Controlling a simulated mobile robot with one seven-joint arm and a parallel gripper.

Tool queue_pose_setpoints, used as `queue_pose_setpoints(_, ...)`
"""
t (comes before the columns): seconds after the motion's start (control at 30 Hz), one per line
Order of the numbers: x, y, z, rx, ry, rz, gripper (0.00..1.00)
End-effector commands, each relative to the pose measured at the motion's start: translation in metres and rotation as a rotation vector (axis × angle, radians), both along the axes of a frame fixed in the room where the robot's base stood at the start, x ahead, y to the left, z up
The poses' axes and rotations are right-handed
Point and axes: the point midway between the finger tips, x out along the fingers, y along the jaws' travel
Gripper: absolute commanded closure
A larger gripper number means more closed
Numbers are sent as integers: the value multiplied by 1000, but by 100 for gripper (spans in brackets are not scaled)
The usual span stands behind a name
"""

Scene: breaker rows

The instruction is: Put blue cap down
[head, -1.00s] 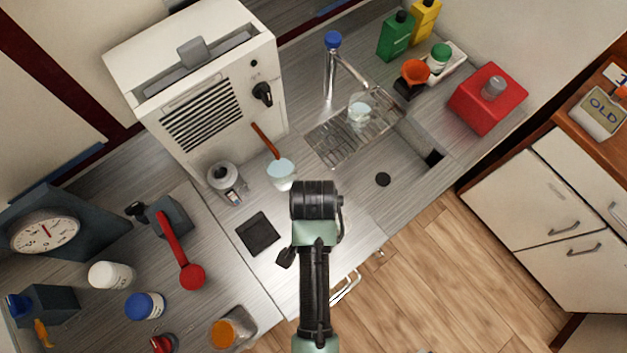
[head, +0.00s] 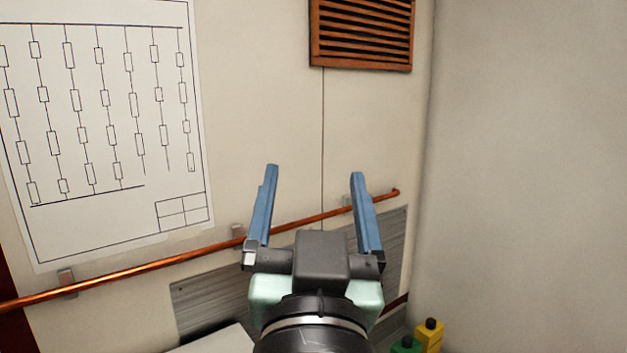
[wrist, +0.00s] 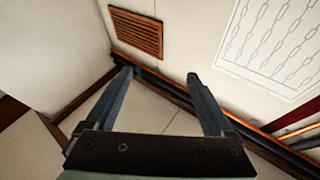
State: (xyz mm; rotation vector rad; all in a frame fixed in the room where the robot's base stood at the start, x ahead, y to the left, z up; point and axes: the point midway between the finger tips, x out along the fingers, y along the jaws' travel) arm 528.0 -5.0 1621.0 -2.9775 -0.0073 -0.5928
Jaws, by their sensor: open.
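My gripper (head: 314,208) is raised in front of the wall, with its two blue fingers spread wide apart and nothing between them. No blue cap shows in either current view. The work surface where caps could lie is out of view.
A copper pipe (head: 140,269) runs along the wall behind my gripper. A slatted vent (head: 362,34) and a diagram sheet (head: 100,125) are on the wall. A yellow bottle (head: 430,336) and a green bottle (head: 406,345) show at the bottom edge.

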Motion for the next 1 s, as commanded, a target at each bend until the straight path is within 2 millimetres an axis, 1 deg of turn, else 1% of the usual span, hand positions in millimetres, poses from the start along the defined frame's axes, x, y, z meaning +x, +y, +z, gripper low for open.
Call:
queue_pose_setpoints(0.03,-21,1,36,-28,-117,-12,13)
queue_pose_setpoints(0.1,-47,1,71,-62,-241,-32,13)
queue_pose_setpoints(0.2,-75,2,100,-92,-358,-55,13)
queue_pose_setpoints(0.3,-88,2,113,-104,-411,-66,13)
queue_pose_setpoints(0.4,-91,2,115,-107,-422,-70,13)
queue_pose_setpoints(0.67,-89,2,114,-106,-417,-67,13)
queue_pose_setpoints(0.77,-89,2,100,-104,-416,-66,13)
queue_pose_setpoints(0.87,-89,3,79,-103,-416,-63,13)
queue_pose_setpoints(1.0,-88,4,45,-102,-417,-57,13)
